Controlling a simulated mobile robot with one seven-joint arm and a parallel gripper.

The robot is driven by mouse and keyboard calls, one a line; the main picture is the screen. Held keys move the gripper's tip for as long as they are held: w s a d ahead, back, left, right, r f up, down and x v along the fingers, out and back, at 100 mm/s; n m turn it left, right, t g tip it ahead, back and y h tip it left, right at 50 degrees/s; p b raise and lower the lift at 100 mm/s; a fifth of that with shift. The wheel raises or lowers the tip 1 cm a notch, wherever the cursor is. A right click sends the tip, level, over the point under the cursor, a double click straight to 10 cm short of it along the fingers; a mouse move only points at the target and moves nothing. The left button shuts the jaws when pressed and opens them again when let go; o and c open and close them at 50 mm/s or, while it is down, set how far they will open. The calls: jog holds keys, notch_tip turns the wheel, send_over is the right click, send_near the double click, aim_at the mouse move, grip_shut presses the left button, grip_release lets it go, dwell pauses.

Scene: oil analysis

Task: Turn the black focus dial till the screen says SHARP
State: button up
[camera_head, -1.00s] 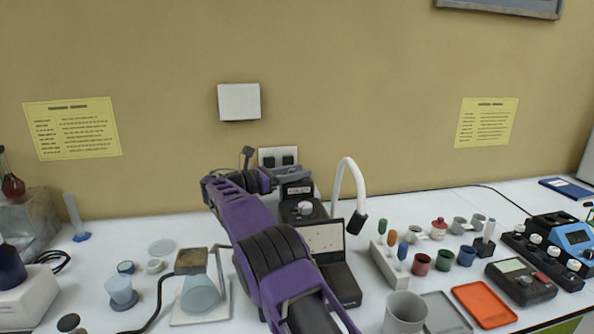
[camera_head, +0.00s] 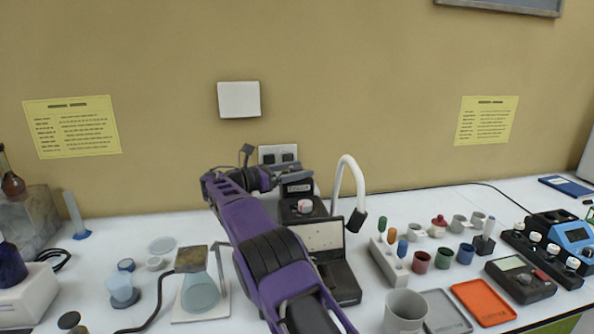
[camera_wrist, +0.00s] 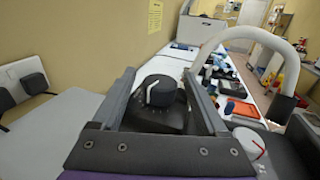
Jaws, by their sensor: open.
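The black focus dial (camera_wrist: 160,90), with a white pointer line, sits on a dark sloped housing in the wrist view. My gripper (camera_wrist: 158,82) is open, with one grey finger on each side of the dial; I cannot tell whether either finger touches it. In the head view my gripper (camera_head: 275,179) is at the black instrument (camera_head: 298,190) by the wall, and the dial is not clearly visible there. A small screen seems to be on the instrument, but its text is too small to read.
A second, pale knob with a red mark (camera_wrist: 252,146) is at right in the wrist view. A white curved lamp neck (camera_wrist: 262,35) arches close by on the right. Cups and a rack (camera_head: 388,262) stand to the right; a flask (camera_head: 200,292) stands to the left.

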jog(key=v, duration=1.2)
jog(key=shift+r, duration=0.1)
